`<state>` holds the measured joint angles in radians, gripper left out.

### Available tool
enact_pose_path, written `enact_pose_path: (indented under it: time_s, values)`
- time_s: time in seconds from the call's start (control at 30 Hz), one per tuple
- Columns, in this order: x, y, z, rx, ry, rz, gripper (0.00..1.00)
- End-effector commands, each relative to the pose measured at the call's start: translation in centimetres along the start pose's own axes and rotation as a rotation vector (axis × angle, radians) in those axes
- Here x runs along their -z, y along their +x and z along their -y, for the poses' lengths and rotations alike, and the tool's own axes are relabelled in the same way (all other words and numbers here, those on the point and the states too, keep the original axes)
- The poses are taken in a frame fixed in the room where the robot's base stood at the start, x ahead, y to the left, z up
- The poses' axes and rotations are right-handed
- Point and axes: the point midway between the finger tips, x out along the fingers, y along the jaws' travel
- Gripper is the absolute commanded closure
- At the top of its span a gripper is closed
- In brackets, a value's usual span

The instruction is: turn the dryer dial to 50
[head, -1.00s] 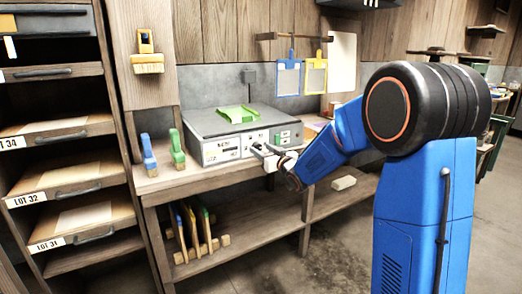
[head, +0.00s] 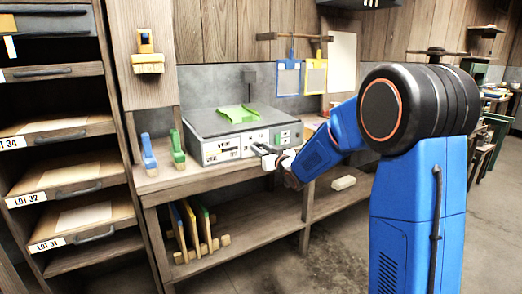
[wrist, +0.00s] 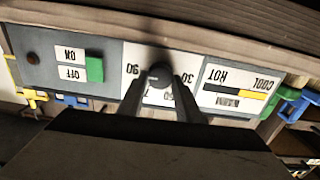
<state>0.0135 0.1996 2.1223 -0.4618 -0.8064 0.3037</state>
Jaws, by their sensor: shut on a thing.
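The dryer (head: 222,150) is a grey box with a white control panel on the wooden bench. Its panel fills the top of the wrist view, upside down. The dial (wrist: 159,72) is a small dark round knob on a white scale marked 30 and 90. Other scale marks are partly covered by my fingers, and I cannot read where the dial points. My gripper (wrist: 166,78) is shut on the dial, one finger at each side. In the head view my gripper (head: 262,150) meets the right part of the panel, and the dial is hidden or too small there.
A green ON/OFF switch (wrist: 95,70) and a COOL/HOT panel (wrist: 240,90) flank the dial. Framed screens (head: 288,77) hang behind.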

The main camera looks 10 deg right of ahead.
Motion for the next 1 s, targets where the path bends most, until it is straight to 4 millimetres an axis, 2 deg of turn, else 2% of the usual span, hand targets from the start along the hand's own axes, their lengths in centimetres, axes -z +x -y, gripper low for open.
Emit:
enact_pose_path:
  time_s: [0.27,1.0]
  values:
    - [-0.01,0.01,0.07,0.0,-0.147,0.0,0.91]
    - [-0.14,0.02,0.32,0.0,-0.84,0.0,0.91]
